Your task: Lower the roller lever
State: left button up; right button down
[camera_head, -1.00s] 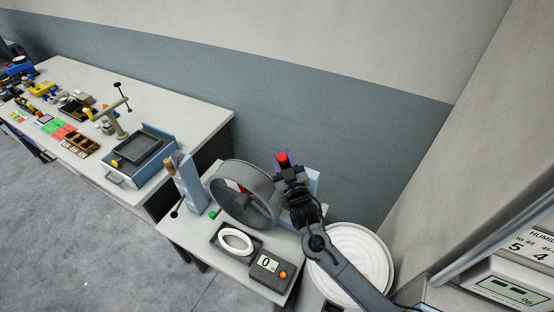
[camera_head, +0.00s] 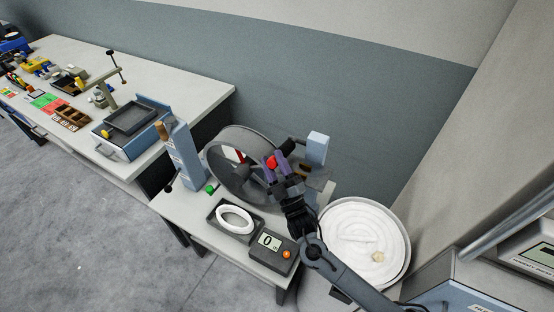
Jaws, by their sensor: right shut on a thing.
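The red knob (camera_head: 271,162) of the roller lever is between the purple-tipped fingers of my right gripper (camera_head: 279,164), which is shut on it. The gripper and knob are in front of the right edge of the grey drum (camera_head: 238,176). The lever's bar is mostly hidden behind the gripper. A pale blue post (camera_head: 317,148) stands just right of the gripper. My left gripper is not in view.
A black-knobbed lever (camera_head: 168,188) stands left of the drum. A can of white sliver (camera_head: 363,240) stands right. A cluttered bench extends left.

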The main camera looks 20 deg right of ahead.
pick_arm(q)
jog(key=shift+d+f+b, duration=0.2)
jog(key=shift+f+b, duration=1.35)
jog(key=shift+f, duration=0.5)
pick_arm(e)
jog(key=shift+s+a+f+n+y, duration=0.15)
jog(key=shift+f+n+y, duration=0.45)
jog(key=shift+f, duration=0.4)
jog(key=shift+w+a+f+n+y, duration=0.1)
jog(key=shift+f+n+y, duration=0.45)
jog(key=shift+f, duration=0.4)
jog(key=c, duration=0.9)
grip_release()
jog(key=shift+o, duration=0.6)
jog(key=shift+s+a, duration=0.1)
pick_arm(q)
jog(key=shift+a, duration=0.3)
pick_arm(e)
jog(key=shift+r, duration=0.1)
